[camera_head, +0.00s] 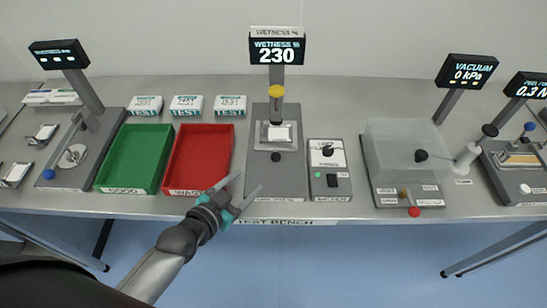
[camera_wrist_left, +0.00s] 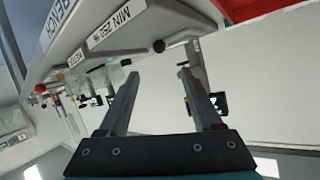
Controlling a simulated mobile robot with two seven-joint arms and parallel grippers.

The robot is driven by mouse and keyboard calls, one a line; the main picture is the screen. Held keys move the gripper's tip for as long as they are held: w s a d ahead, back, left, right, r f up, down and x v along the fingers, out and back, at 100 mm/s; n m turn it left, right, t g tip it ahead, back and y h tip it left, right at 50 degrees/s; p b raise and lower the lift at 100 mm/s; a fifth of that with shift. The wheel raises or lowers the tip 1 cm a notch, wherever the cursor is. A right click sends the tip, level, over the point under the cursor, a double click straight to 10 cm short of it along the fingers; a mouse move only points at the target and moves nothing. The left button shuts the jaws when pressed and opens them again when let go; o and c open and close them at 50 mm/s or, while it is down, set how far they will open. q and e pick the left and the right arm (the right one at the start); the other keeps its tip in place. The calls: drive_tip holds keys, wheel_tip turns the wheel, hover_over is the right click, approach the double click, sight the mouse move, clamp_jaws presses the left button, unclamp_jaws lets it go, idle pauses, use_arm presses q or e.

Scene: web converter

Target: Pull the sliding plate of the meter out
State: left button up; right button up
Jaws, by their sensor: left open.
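The wetness meter (camera_head: 262,185) stands at the middle of the bench, a grey base with a screen (camera_head: 277,50) reading 230. Its sliding plate (camera_head: 279,133) carries a pale piece under a yellow-topped plunger (camera_head: 276,94). A small dark knob (camera_head: 276,157) sits at the plate's near side. My left gripper (camera_head: 250,180) is open and empty, by the meter's front left edge, left of and nearer than the knob. In the left wrist view a dark round knob (camera_wrist_left: 158,46) shows beyond and between my open fingertips (camera_wrist_left: 158,72), apart from them. My right gripper is not in view.
A red tray (camera_head: 199,190) and a green tray (camera_head: 129,190) lie left of the meter. A switch box (camera_head: 330,190) stands close on its right. A clear vacuum chamber (camera_head: 405,150) is farther right. The bench's front edge (camera_head: 330,222) runs just below my gripper.

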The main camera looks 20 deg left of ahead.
sight(273, 159)
use_arm(q)
drive_tip(key=b+x, duration=0.2)
drive_tip(key=x, duration=1.2)
drive_tip(key=shift+w+d+f, duration=0.15)
drive_tip(key=shift+w, duration=0.15)
clamp_jaws()
drive_tip(key=shift+s, duration=0.1)
idle(0.9)
